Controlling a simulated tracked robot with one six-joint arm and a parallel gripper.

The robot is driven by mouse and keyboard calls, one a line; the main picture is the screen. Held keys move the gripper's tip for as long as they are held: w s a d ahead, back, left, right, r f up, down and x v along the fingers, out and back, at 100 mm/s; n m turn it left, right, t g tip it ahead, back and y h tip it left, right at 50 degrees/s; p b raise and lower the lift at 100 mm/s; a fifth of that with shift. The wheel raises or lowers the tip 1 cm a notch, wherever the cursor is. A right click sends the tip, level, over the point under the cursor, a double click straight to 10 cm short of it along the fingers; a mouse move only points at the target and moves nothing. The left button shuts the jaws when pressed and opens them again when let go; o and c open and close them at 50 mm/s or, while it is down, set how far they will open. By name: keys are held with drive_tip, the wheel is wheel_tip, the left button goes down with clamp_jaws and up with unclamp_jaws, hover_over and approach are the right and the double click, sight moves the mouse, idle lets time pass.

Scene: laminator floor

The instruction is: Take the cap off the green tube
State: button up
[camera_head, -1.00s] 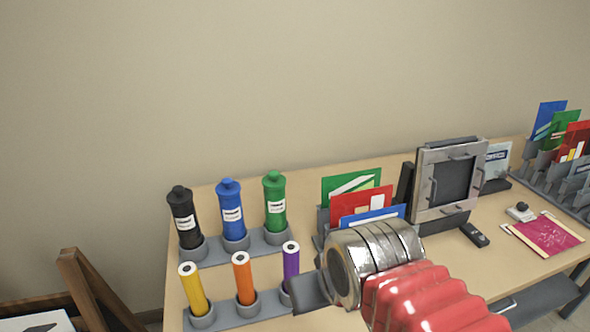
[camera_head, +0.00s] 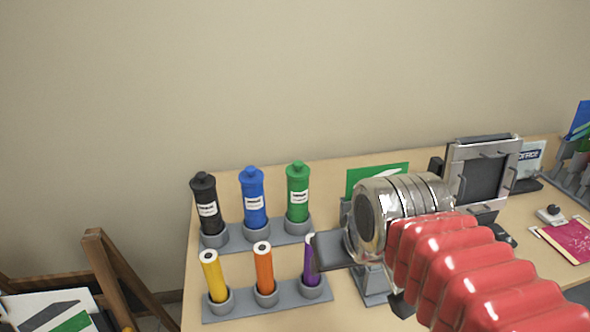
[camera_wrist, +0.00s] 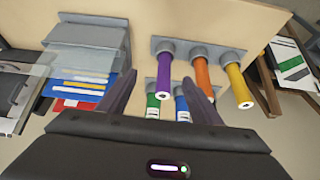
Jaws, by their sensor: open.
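The green tube (camera_head: 298,205) stands upright in the right cup of the back holder, with its green cap (camera_head: 298,168) on top. In the wrist view the green tube (camera_wrist: 152,103) shows partly, behind the purple tube (camera_wrist: 164,85). My gripper (camera_wrist: 162,92) is open and empty; its two dark fingers stand apart, with the purple tube in view between them. In the head view my gripper is in front and to the right of the green tube, overlapping the purple tube in the picture, and not touching the green one.
A black tube (camera_head: 206,212) and a blue tube (camera_head: 253,205) stand left of the green one. Yellow (camera_head: 213,275), orange (camera_head: 263,270) and purple tubes stand in the front holder. A folder rack and a framed device (camera_head: 482,180) are to the right. Above the tubes is free.

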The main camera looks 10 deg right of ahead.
drive_tip(key=o, duration=0.4)
drive_tip(key=w+r+m, duration=0.1)
drive_tip(key=w+r, duration=0.8)
drive_tip(key=w, duration=0.4)
drive_tip(key=shift+a+g, duration=0.2)
drive_tip(key=shift+g, duration=0.1)
drive_tip(key=w+a+r+m+h, duration=0.1)
drive_tip(key=w+r, duration=0.2)
drive_tip(key=w, duration=1)
drive_tip(key=shift+w+r+g, duration=0.3)
drive_tip(key=shift+w+r, duration=0.05)
drive_tip(key=shift+r, duration=0.05)
hover_over(298, 164)
drive_tip(key=s, duration=0.2)
drive_tip(key=shift+s+a+f, duration=0.1)
drive_tip(key=shift+a+f, duration=0.05)
drive_tip(key=shift+f, duration=1.85)
drive_tip(key=shift+s+a+f, duration=0.1)
drive_tip(key=shift+f, duration=1.85)
drive_tip(key=shift+x, duration=2.6)
drive_tip(key=shift+c, duration=0.2)
